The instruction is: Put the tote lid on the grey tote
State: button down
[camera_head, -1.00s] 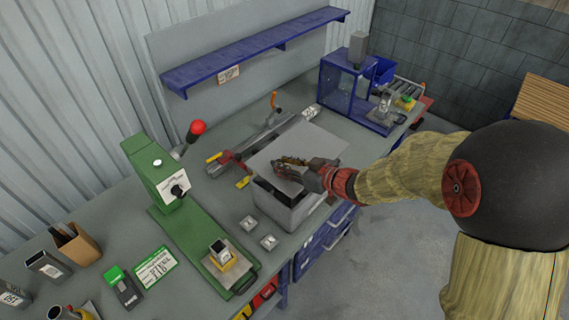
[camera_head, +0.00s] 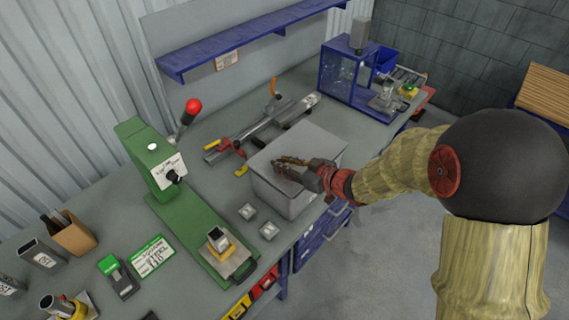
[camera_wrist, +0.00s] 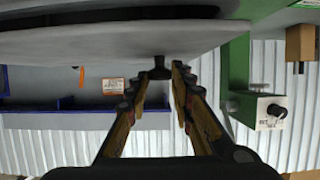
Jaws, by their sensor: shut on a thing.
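The grey tote (camera_head: 282,198) stands on the bench near its front edge. The flat grey tote lid (camera_head: 318,143) lies over the tote's top and covers the opening, its edges roughly in line with the walls. I cannot tell whether it rests fully on the rim. My gripper (camera_head: 285,164) is at the lid's middle, its fingers lying low over the top. In the wrist view, the lid (camera_wrist: 80,42) fills the upper part, with a dark knob (camera_wrist: 159,70) between my fingertips (camera_wrist: 160,76). My gripper is shut on this knob.
A green press (camera_head: 165,180) with a red-balled lever stands left of the tote. Two small metal blocks (camera_head: 258,221) lie between them. A long clamp-like tool (camera_head: 265,130) lies behind the tote. A blue-framed enclosure (camera_head: 345,82) stands at the back right.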

jog(key=shift+f+b, duration=0.3)
jog(key=shift+f, duration=0.2)
dwell(0.4)
jog(key=c, duration=1.5)
grip_release()
jog(key=shift+o, duration=0.2)
